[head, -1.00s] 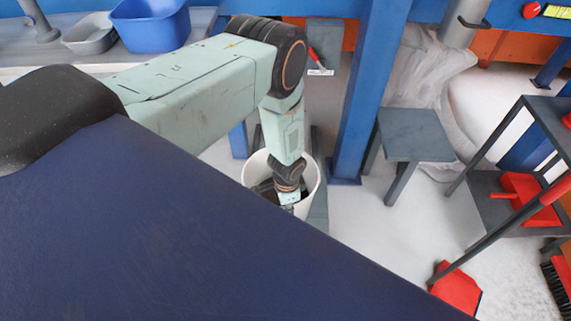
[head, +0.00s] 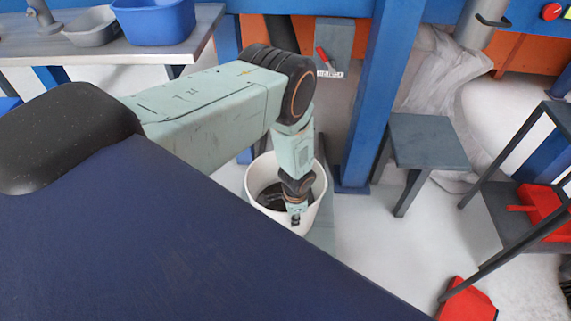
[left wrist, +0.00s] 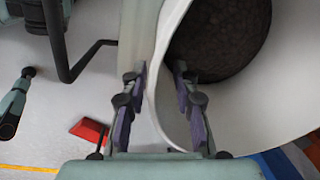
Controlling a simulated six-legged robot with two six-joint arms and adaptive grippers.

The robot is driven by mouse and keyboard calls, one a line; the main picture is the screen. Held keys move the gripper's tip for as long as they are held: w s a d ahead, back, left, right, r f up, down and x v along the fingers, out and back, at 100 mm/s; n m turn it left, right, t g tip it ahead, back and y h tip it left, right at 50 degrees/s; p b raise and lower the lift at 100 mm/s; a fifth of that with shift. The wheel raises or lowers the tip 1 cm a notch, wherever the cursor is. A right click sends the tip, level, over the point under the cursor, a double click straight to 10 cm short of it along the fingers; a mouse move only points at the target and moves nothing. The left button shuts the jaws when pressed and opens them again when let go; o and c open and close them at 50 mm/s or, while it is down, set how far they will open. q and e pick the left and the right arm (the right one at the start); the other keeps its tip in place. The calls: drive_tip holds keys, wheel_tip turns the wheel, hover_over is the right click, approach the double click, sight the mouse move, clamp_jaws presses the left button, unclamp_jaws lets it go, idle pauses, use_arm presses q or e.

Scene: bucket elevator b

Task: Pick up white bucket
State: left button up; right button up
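The white bucket (head: 312,205) stands near the blue post in the head view, with dark material (head: 270,196) inside it. My left arm reaches down to it, and my left gripper (head: 296,218) is at its near rim, partly hidden. In the left wrist view the bucket (left wrist: 280,105) fills the upper right. My left gripper (left wrist: 157,100) is open there, with one finger outside the bucket wall and the other inside it. The wall passes between the fingers with visible gaps. My right gripper is not in view.
A blue post (head: 378,100) rises just right of the bucket. A grey stool (head: 428,142) and a dark shelf frame (head: 515,250) stand farther right. A counter (head: 100,52) with a blue basin (head: 155,20) is at the back left. Open pale floor (head: 385,240) lies between.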

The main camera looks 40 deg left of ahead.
use_arm(q)
wheel_tip(320, 180, down, 4)
drive_tip(key=shift+w+b, duration=0.1)
drive_tip(key=shift+b, duration=0.95)
drive_tip(key=shift+a, duration=0.1)
drive_tip(key=shift+r, duration=0.1)
clamp_jaws()
drive_tip(key=shift+w+r, duration=0.15)
